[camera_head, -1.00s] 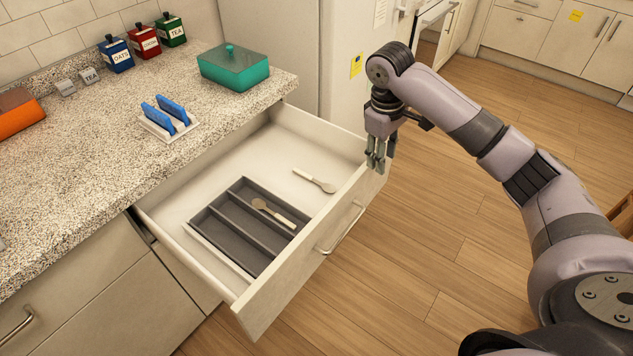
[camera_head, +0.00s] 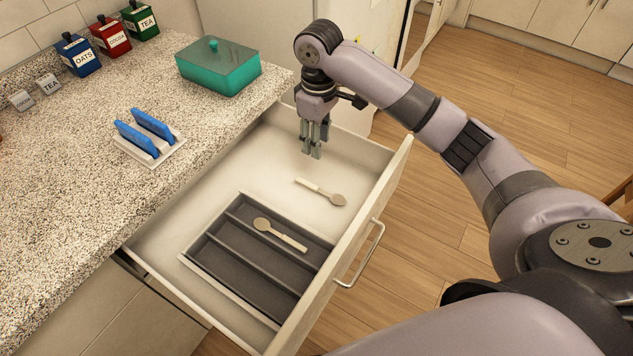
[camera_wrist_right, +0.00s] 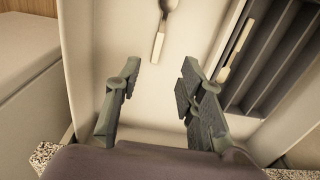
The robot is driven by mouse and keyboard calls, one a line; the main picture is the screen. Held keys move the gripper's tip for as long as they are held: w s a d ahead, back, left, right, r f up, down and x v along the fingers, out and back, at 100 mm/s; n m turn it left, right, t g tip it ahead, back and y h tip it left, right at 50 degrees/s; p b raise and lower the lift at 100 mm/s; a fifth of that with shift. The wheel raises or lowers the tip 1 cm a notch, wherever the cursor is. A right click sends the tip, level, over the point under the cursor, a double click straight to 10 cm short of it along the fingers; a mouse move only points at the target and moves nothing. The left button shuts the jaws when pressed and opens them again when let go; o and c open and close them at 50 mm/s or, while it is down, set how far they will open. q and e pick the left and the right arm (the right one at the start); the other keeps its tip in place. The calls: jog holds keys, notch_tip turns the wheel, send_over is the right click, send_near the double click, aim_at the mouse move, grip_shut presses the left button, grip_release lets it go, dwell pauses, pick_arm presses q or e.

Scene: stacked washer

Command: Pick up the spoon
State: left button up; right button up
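A loose spoon (camera_head: 320,192) with a pale handle lies on the floor of the open drawer (camera_head: 160,247), its bowl toward the drawer front. It also shows in the right wrist view (camera_wrist_right: 161,35), its handle end just beyond my fingertips. A second spoon (camera_head: 281,235) lies in the dark cutlery tray (camera_head: 262,283); its handle shows at the right of the wrist view (camera_wrist_right: 237,48). My right gripper (camera_head: 312,152) points down over the drawer's back right part, near the loose spoon's handle end. In the wrist view its fingers (camera_wrist_right: 160,68) are apart and empty. My left gripper is out of view.
The drawer front (camera_head: 345,250) and its side walls stand around the spoons. On the speckled counter (camera_head: 75,180) are a teal box (camera_head: 218,72), a white rack (camera_head: 148,143) with blue pieces, and several labelled canisters. The drawer floor around the loose spoon is clear.

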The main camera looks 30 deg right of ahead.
aim_at(321, 190)
jog(key=f, duration=1.1)
jog(key=s+f, duration=0.1)
jog(key=f, duration=0.4)
jog(key=shift+d+f, duration=0.15)
jog(key=shift+f, duration=0.05)
jog(key=shift+c, duration=0.3)
grip_shut()
